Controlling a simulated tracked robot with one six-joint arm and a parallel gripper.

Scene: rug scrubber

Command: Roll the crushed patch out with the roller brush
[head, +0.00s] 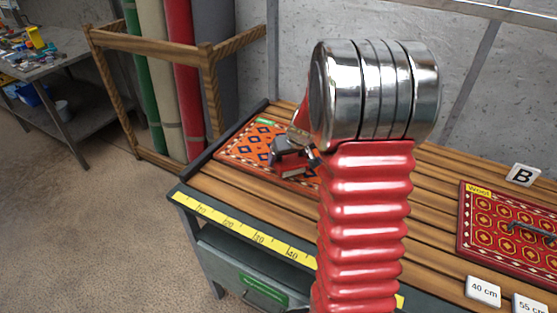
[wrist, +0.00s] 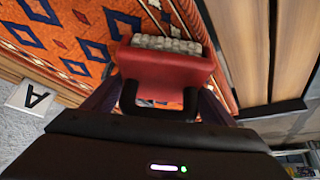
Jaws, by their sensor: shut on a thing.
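My gripper (head: 292,160) is over the orange rug (head: 243,143) with blue diamonds, on the left part of the slatted table. In the wrist view its dark fingers (wrist: 158,103) are shut on the black loop handle of a red tool (wrist: 168,68). A row of pale grey bristly tufts shows along the tool's far edge, so it looks like the roller brush. The tool is at or close above the rug; I cannot tell whether it touches. I cannot make out a crushed patch. My arm hides the right part of this rug in the head view.
A red wool rug (head: 480,238) lies at right with a dark metal tool (head: 530,232) on it, by sign B (head: 522,175). Sign A (wrist: 33,98) is beside the orange rug. A yellow ruler (head: 245,233) runs along the front edge. Bare slats lie between the rugs.

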